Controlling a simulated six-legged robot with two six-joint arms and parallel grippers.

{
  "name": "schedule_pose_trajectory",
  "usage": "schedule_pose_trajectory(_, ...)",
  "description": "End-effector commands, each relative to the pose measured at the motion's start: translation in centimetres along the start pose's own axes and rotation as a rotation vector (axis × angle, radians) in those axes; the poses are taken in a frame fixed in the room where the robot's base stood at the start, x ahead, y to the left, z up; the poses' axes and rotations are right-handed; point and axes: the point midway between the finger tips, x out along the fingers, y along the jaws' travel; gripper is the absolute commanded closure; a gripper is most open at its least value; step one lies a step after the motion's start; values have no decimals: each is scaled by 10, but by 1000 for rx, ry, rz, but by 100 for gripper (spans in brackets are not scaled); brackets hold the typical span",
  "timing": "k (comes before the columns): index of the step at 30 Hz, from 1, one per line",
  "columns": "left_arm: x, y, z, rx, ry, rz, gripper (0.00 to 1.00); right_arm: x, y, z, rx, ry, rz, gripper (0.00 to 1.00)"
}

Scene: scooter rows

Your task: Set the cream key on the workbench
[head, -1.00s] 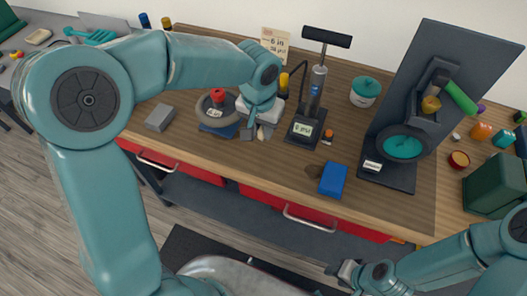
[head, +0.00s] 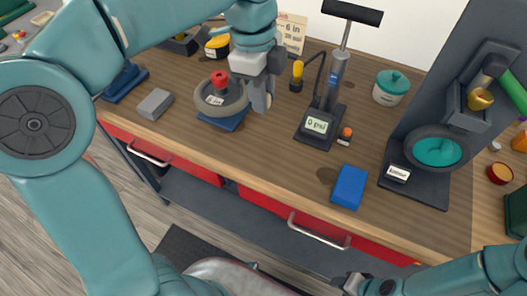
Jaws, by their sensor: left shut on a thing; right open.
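My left gripper (head: 261,101) reaches in from the upper left, above the workbench (head: 270,150), just right of the grey ring with a red knob. It is shut on a small pale thing at its fingertips, which I take to be the cream key; the fingers hide most of it and its shape is unclear. I cannot tell how far above the bench top it is. My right gripper (head: 352,284) is low at the bottom edge, in front of the bench and below its top, open and empty.
The grey ring (head: 222,106) sits on a blue base. A pump with a gauge (head: 318,122), a blue block (head: 349,186), a grey block (head: 155,104), a teal-lidded jar (head: 391,88) and a dark upright stand (head: 415,185) occupy the bench. Bare wood lies along the front middle.

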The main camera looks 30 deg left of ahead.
Motion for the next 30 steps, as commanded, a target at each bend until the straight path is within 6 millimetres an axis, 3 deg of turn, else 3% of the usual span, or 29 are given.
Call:
schedule_pose_trajectory(1, 20, 1, 3, -2, -2, 6, 100, 6, 2, 0, 0, 0, 0, 57)
schedule_pose_trajectory(3, 40, 0, 5, -3, -2, 6, 100, 10, 3, 0, 0, 0, 0, 57)
schedule_pose_trajectory(10, 100, -2, 12, -4, -2, 4, 100, 17, 6, 0, 0, 0, 0, 57)
schedule_pose_trajectory(24, 160, -4, 19, -5, -1, 2, 100, 23, 8, 0, 0, 0, 0, 57)
schedule_pose_trajectory(30, 162, -4, 19, -4, -1, -1, 100, 23, 8, 0, 0, 0, 0, 57)
